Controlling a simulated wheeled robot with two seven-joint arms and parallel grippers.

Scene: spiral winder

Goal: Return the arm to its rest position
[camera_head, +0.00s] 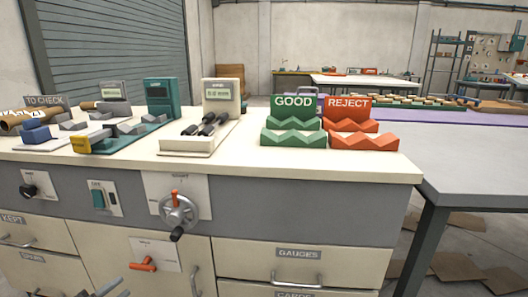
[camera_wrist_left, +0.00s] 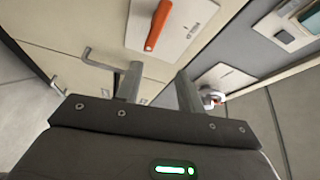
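My left gripper (camera_head: 100,290) shows only as metal fingertips at the bottom left edge of the head view, low in front of the cabinet. In the left wrist view its two fingers (camera_wrist_left: 158,75) stand apart with nothing between them. An orange lever (camera_wrist_left: 158,25) on a white plate lies beyond the fingertips, apart from them. The same orange lever (camera_head: 143,265) shows in the head view, a little above and right of the gripper. My right gripper is in neither view.
The cabinet has a handwheel (camera_head: 178,211), a green switch (camera_head: 98,199), a black knob (camera_head: 30,191) and drawer handles (camera_head: 295,281) on its front. Gauges, green GOOD trays (camera_head: 293,138) and red REJECT trays (camera_head: 362,142) stand on its top. A grey table (camera_head: 465,165) adjoins on the right.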

